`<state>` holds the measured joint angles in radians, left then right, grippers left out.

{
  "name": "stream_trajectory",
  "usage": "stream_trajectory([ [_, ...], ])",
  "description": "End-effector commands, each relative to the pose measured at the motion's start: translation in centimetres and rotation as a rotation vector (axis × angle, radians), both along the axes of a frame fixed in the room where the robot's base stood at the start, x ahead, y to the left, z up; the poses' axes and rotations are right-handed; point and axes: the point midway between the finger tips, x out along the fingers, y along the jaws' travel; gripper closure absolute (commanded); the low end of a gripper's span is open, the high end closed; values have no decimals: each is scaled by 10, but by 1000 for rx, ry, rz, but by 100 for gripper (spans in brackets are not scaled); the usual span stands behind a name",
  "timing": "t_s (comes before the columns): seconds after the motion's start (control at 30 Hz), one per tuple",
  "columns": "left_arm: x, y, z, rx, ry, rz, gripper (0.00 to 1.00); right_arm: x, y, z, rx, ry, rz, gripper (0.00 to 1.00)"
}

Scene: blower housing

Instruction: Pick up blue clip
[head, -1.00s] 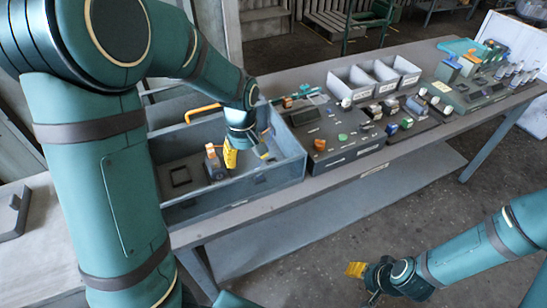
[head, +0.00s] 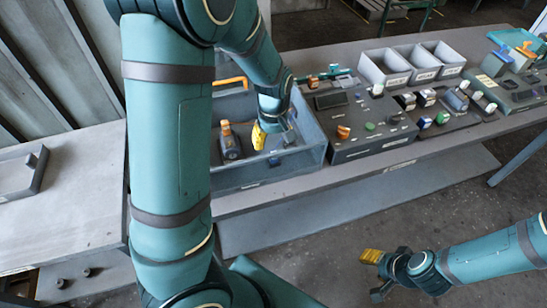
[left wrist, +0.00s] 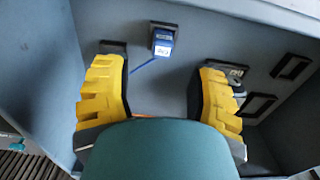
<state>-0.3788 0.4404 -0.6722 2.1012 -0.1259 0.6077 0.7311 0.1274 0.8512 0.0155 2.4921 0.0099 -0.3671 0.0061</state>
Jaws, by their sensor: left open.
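The blue clip (left wrist: 162,40), a small blue piece with a white label and a thin blue strip trailing to the lower left, lies on the grey bin's floor (left wrist: 165,85) in the left wrist view. My left gripper (left wrist: 163,65) is open and empty, with its yellow-padded fingers apart to the left and right of the clip; neither touches it. In the head view my left gripper (head: 272,138) points down inside the grey bin (head: 270,178), where I cannot clearly make out the clip. My right gripper (head: 375,268) hangs low over the floor; its opening is unclear.
An orange-topped part (head: 229,142) stands in the bin left of the left gripper. The bin walls surround it. Right of the bin are a dark fixture board (head: 350,125) and several grey boxes (head: 385,68).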

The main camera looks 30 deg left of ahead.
Motion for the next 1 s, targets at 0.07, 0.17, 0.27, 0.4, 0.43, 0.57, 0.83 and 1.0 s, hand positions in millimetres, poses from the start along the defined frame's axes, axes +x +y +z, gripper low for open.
stream_trajectory([
  [0.07,-2,-1,-8,0,1,0,43,-1,0,-3,0,2,2,53],
  [0.17,-6,-4,-23,0,3,0,43,-2,0,-8,1,4,4,53],
  [0.27,-8,-5,-37,1,2,0,43,-3,1,-12,2,7,6,53],
  [0.4,-8,-5,-50,1,1,0,43,-5,1,-15,2,11,8,53],
  [0.43,-8,-5,-51,1,1,0,43,-5,1,-15,2,11,8,53],
  [0.57,-7,-5,-51,0,0,0,43,-5,1,-15,3,11,9,53],
  [0.83,-7,-5,-51,0,0,0,89,-5,1,-15,2,11,8,53],
  [1.0,-7,-5,-51,0,0,0,99,-5,1,-15,2,11,8,53],
])
